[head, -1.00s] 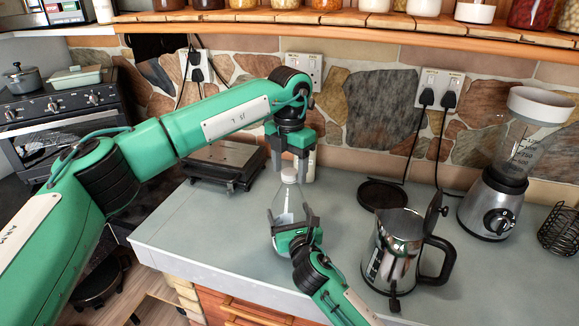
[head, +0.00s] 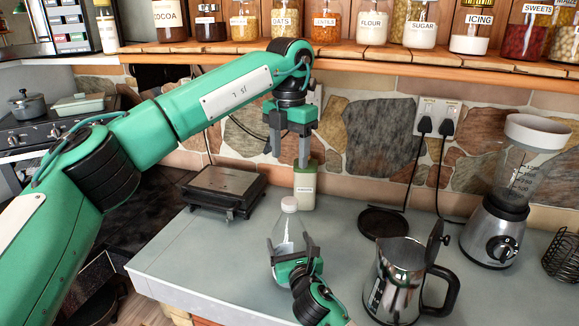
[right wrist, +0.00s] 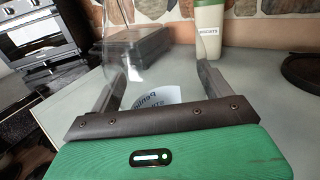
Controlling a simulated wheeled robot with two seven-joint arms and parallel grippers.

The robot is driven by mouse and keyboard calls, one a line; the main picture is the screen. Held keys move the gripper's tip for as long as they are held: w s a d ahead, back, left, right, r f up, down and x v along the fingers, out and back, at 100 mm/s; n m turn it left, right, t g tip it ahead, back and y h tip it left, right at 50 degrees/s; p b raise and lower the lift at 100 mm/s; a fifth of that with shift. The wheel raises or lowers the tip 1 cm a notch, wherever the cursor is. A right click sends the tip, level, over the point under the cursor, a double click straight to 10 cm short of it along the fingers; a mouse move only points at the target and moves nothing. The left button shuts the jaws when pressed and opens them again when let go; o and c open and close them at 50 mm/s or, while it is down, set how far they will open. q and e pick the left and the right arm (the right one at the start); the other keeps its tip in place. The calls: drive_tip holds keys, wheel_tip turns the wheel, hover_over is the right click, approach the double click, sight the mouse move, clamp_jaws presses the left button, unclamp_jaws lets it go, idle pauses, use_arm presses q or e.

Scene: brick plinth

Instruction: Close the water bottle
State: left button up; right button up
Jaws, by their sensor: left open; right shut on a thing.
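The clear water bottle (head: 289,232) stands upright on the grey counter in the head view, with a pale pinkish-white cap (head: 289,204) on its top. Whether the cap is fully tightened cannot be told. My right gripper (head: 294,254) is shut around the bottle's lower body; in the right wrist view the transparent bottle (right wrist: 150,60) sits between its fingers, its top out of frame. My left gripper (head: 289,157) points down, open and empty, above the cap and apart from it.
A white container with a green lid (head: 305,190) stands behind the bottle. A steel kettle (head: 400,275) with its lid up is close on the right, before a black round base (head: 382,222). A blender (head: 497,215) is further right. A dark grill (head: 225,190) stands left.

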drive_tip(key=o, duration=1.8)
drive_tip(key=b+v, duration=0.2)
drive_tip(key=v, duration=1.1)
drive_tip(key=shift+s, duration=0.4)
